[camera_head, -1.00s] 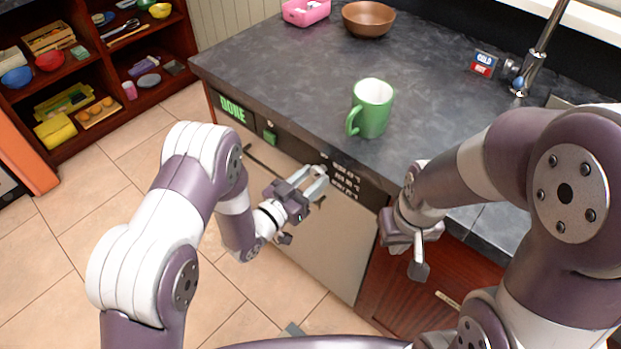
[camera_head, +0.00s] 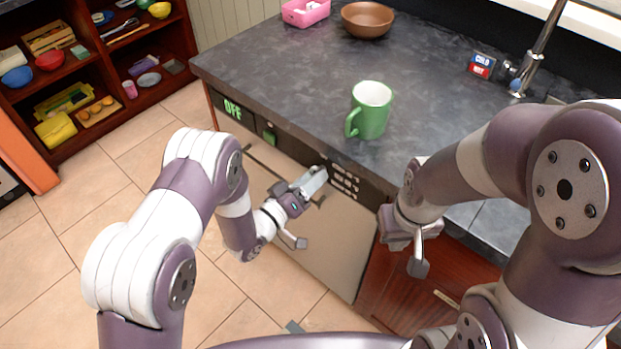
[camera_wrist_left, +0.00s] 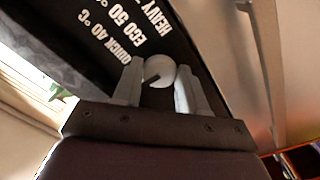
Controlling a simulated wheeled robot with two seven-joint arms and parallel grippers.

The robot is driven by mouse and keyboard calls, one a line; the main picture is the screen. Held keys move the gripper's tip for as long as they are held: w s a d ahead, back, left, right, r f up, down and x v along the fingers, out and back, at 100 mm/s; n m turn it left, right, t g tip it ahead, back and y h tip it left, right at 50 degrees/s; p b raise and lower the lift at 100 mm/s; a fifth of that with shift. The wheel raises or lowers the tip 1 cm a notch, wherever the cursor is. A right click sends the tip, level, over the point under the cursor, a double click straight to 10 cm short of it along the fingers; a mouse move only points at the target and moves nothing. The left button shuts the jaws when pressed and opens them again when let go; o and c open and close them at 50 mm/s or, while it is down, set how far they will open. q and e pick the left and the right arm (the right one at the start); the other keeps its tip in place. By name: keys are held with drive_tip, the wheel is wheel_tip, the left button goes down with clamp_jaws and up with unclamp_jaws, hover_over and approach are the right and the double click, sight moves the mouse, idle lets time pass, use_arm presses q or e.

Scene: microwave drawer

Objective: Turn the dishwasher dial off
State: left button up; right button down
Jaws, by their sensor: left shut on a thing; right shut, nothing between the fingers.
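The dishwasher (camera_head: 318,237) is built in under the counter, with a black control strip and a display (camera_head: 232,109) that reads OFF in green. In the left wrist view the dial (camera_wrist_left: 160,71) is a round white knob with a dark pointer mark. My left gripper (camera_head: 318,178) is at the control strip; in the wrist view its fingers (camera_wrist_left: 160,85) stand on either side of the dial, shut on it. In the head view the gripper hides the dial. My right gripper (camera_head: 418,268) is shut and empty, in front of the wooden cabinet to the right.
A green mug (camera_head: 371,110) stands near the counter's front edge above the control strip. A brown bowl (camera_head: 367,19) and a pink container (camera_head: 305,12) are at the back. A sink tap (camera_head: 527,72) is at the right. The floor at left is clear.

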idle(0.4)
use_arm(q)
drive_tip(key=o, duration=1)
drive_tip(key=shift+o, duration=0.2)
drive_tip(key=shift+s, duration=0.1)
drive_tip(key=v, duration=1.2)
drive_tip(key=shift+s+a, duration=0.2)
drive_tip(key=shift+a, duration=0.05)
